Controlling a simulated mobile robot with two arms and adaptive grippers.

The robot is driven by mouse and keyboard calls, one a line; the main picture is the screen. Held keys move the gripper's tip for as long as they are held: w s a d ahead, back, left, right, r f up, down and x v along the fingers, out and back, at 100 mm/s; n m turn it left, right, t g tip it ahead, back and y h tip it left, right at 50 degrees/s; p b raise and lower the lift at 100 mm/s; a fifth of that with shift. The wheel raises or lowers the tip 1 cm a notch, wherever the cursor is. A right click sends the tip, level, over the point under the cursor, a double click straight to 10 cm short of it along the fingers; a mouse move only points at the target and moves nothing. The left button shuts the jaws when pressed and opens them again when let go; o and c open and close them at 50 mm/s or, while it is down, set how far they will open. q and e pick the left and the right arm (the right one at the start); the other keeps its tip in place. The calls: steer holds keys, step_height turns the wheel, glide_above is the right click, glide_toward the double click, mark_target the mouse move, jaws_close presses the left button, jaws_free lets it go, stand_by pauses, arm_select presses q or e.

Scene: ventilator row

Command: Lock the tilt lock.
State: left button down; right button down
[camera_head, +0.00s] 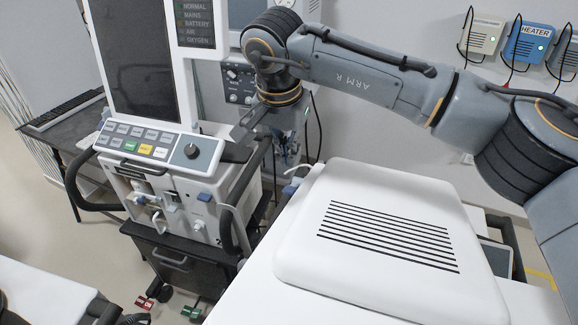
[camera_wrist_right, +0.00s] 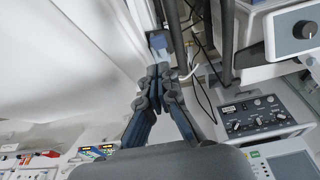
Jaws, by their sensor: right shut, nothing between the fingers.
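The ventilator with its dark screen (camera_head: 135,55) and button panel (camera_head: 160,148) stands at the left in the head view. No part is clearly readable as the tilt lock. In the wrist view a small blue-grey block (camera_wrist_right: 158,41) lies just beyond the fingertips; I cannot tell whether it is the tilt lock or whether they touch it. My right gripper (camera_head: 286,152) hangs down behind and right of the button panel, partly hidden in the head view. In the wrist view its fingers (camera_wrist_right: 158,76) are together and empty. My left gripper is out of view.
A large white slotted cover (camera_head: 390,190) fills the front right. A grey knob box (camera_head: 238,84) stands behind the ventilator; it also shows in the wrist view (camera_wrist_right: 258,118). Dark posts (camera_wrist_right: 226,40) and loose cables are close to the fingers. Red (camera_head: 145,302) and green (camera_head: 192,312) pedals sit near the floor.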

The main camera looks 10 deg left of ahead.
steer(key=v, duration=0.6)
